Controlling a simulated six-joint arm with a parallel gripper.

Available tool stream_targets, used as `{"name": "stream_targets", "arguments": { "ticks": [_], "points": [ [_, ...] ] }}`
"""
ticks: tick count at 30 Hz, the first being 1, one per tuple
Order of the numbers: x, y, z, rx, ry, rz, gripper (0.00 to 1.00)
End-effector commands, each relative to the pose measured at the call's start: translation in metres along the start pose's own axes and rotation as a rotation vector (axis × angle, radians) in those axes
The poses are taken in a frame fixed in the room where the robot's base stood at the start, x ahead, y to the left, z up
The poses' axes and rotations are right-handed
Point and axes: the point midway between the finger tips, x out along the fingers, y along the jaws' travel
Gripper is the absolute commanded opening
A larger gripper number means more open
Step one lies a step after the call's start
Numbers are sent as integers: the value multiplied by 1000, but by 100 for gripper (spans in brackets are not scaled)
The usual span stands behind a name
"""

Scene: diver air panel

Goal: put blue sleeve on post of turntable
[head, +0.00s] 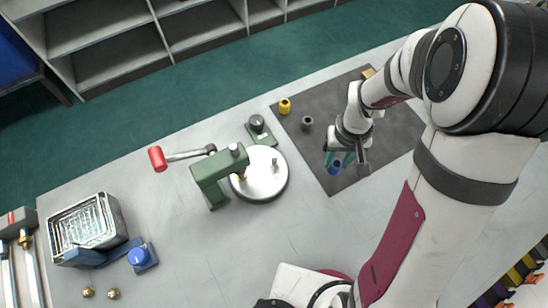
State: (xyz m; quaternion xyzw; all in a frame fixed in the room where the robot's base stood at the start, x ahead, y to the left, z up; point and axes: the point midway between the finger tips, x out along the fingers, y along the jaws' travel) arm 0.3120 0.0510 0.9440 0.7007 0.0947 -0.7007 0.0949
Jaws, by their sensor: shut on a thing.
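The turntable (262,187) is a round silver disc on the grey table. A short upright post (275,161) stands on its right part, with nothing seen around it. My gripper (345,163) is over the dark mat, to the right of the turntable. It is shut on the blue sleeve (335,168), which shows low between the fingers. The fingers hide part of the sleeve, and I cannot tell its exact height above the mat.
A green press-like stand (209,172) with a red-knobbed lever (158,158) reaches over the turntable's left side. A green block with a dark knob (258,124) stands behind it. A yellow sleeve (285,106) and a dark grey sleeve (307,122) stand on the mat (385,145). A wire basket (88,225) is far left.

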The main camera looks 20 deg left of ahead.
Motion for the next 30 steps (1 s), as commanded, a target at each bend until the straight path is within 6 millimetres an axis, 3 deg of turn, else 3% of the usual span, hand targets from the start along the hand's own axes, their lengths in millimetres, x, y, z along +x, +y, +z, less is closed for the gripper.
{"name": "stream_targets", "arguments": {
  "ticks": [11,14,18,24,30],
  "points": [
    [-3,-5,-3,-19,1,0,0],
    [-15,-25,-12,-98,4,0,0],
    [-44,-73,-25,-274,5,1,0],
    [-83,-134,-26,-482,3,0,0],
    [-83,-146,-24,-527,-1,0,0]
  ]
}}
